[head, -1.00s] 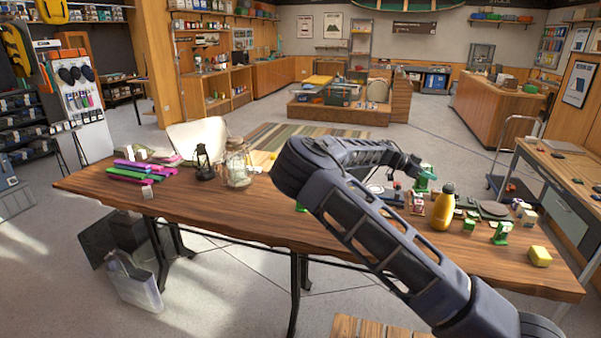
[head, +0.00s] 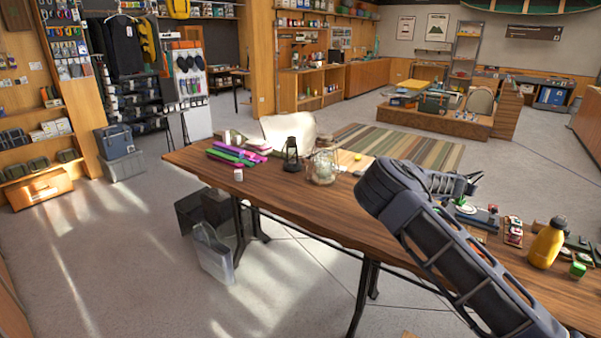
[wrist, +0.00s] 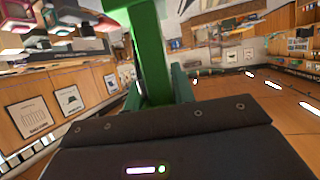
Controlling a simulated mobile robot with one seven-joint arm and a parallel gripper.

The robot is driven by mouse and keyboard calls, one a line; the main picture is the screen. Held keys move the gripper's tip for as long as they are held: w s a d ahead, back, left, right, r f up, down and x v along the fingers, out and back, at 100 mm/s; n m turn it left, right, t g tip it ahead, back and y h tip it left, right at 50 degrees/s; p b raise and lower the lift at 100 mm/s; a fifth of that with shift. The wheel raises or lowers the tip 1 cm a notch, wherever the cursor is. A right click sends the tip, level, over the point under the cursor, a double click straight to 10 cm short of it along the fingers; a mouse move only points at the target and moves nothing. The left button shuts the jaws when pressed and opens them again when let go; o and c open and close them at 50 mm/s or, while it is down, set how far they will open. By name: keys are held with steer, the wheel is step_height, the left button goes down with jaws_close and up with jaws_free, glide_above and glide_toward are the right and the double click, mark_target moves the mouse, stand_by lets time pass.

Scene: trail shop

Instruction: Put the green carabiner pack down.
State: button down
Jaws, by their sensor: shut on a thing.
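The green carabiner pack (wrist: 152,55) is a bright green upright shape in the wrist view, standing out between my fingers. My gripper (wrist: 158,92) is shut on it, with a finger on either side. In the head view my dark arm reaches over the wooden table (head: 300,214), and its end is at the right, above the far part of the tabletop. The held pack cannot be made out clearly there, and my arm hides part of the table.
A glass jar (head: 323,165), a black lantern (head: 291,155) and pink and green packs (head: 236,155) stand at the left. The table's front left is mostly clear.

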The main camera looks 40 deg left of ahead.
steer(key=s+a+n+g+y, duration=0.3)
steer(key=a+n+y, duration=0.8)
steer(key=a, duration=1.3)
steer(key=s+a+r+n+g+y, duration=0.3)
steer(key=s+a+r+n+g, duration=0.15)
steer(key=s+a, duration=0.45)
steer(key=s+a+r+n+g+y, duration=0.35)
steer(key=s+a+n+g, duration=0.2)
steer(key=s+a, duration=0.35)
steer(key=shift+h, duration=0.35)
step_height(320, 180, down, 19)
steer(key=shift+w+a+f, duration=0.1)
steer(key=shift+a+f, duration=0.05)
steer(key=c, duration=1.2)
jaws_free()
steer(key=shift+f, duration=0.1)
steer(key=shift+o, duration=0.2)
